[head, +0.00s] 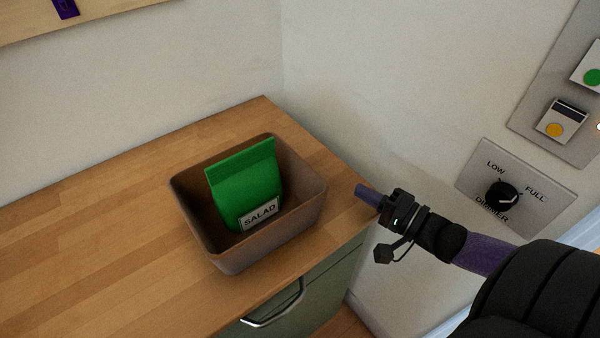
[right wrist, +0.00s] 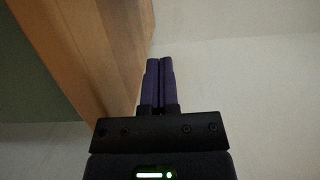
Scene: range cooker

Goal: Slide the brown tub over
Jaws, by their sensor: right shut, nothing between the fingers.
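The brown tub (head: 235,258) stands upright on the wooden counter, near its right end. A green salad bag (head: 243,185) stands inside it. My right gripper (head: 360,191) is just off the counter's right edge, to the right of the tub, and a gap shows between its tip and the tub. Its purple fingers are together with nothing between them; they also show in the right wrist view (right wrist: 159,80), beside the wooden edge. The tub does not show in the right wrist view. My left gripper is not in view.
The wooden counter (head: 110,240) is bare to the left of the tub. A green drawer front with a metal handle (head: 273,305) is below. Walls stand behind and to the right, with a dimmer panel (head: 535,203) and a switch panel (head: 535,90).

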